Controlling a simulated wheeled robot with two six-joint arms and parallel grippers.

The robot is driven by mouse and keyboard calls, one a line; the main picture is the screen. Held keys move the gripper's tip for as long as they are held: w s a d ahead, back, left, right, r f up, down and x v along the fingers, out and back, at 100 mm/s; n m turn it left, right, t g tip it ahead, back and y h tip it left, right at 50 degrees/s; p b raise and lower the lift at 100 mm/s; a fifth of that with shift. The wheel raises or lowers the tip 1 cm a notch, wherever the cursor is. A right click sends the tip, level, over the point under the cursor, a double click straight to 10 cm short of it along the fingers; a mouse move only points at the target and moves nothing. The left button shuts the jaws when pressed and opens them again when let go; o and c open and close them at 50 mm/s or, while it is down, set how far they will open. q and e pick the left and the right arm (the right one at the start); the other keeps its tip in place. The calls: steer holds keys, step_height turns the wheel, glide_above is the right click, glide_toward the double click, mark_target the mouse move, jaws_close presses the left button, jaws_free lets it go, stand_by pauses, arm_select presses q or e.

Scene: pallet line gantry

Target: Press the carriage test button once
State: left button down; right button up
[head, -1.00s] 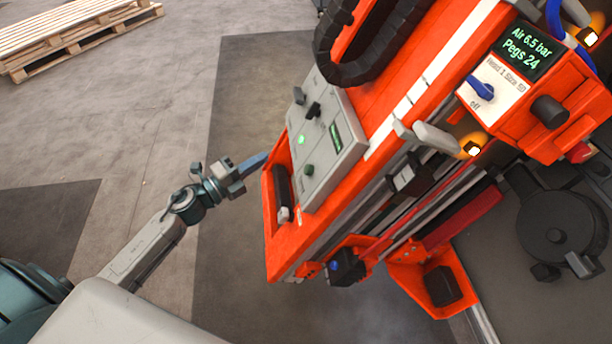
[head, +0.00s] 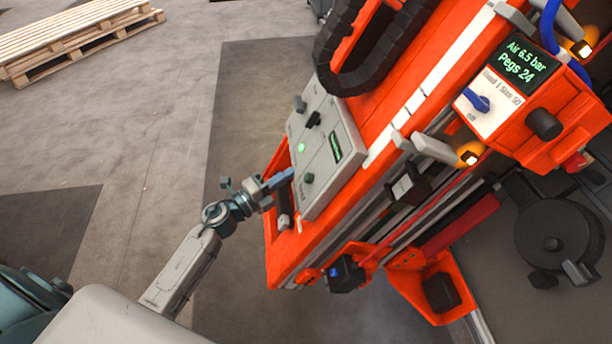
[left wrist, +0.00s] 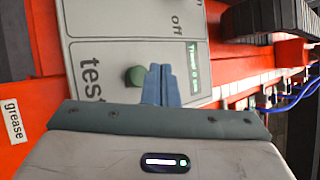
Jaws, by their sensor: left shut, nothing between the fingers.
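The carriage's grey control panel (head: 325,185) is on the side of the orange carriage. Its dark green button (head: 309,179) also shows in the left wrist view (left wrist: 134,76), above the printed word "test" (left wrist: 89,78). My left gripper (head: 289,174) is shut and empty, with its fingertips at the panel's near left edge, close to the green button. In the left wrist view the blue fingertips (left wrist: 160,72) appear just right of the button, over the panel. I cannot tell whether they touch the panel. My right gripper is not in view.
The panel also has a lit green lamp (head: 301,148), a black switch (head: 314,119) and a small display (head: 335,147). A black handle (head: 284,205) is beside the panel. A control box with a blue knob (head: 478,101) is at the right.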

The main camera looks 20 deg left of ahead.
arm_select(q)
steer(key=shift+w+d+f, duration=0.35)
steer(key=shift+w+d, duration=0.05)
steer(key=shift+d, duration=0.25)
stand_by(1.7)
steer(key=shift+w+d+f, duration=0.2)
steer(key=shift+d, duration=0.1)
steer(key=shift+w+d+f, duration=0.2)
steer(key=shift+d, duration=0.2)
stand_by(0.8)
steer(key=shift+a, duration=0.1)
steer(key=shift+s+a+r+p, duration=0.4)
steer(key=shift+a+p, duration=0.05)
steer(key=shift+a, duration=0.15)
